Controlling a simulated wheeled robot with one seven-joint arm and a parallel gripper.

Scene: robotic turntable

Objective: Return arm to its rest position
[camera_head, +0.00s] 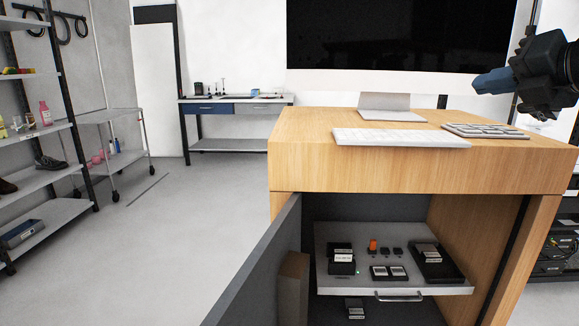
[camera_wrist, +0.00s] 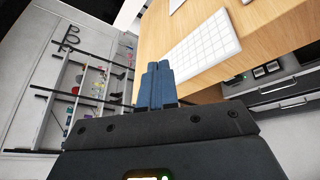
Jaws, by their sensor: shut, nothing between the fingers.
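My gripper (camera_head: 492,81) is at the upper right of the head view, above the right part of the wooden desk (camera_head: 300,152) and pointing left. Its blue fingers are together with nothing between them. In the wrist view my gripper (camera_wrist: 158,68) shows its two blue fingers side by side, with the desk (camera_wrist: 212,25) beyond them. The fingers touch nothing that I can see.
A monitor (camera_head: 400,35) stands behind. The cabinet door (camera_head: 262,265) is open, showing a tray (camera_head: 375,285) with small devices. Shelves (camera_head: 35,135) stand left; the floor between is clear.

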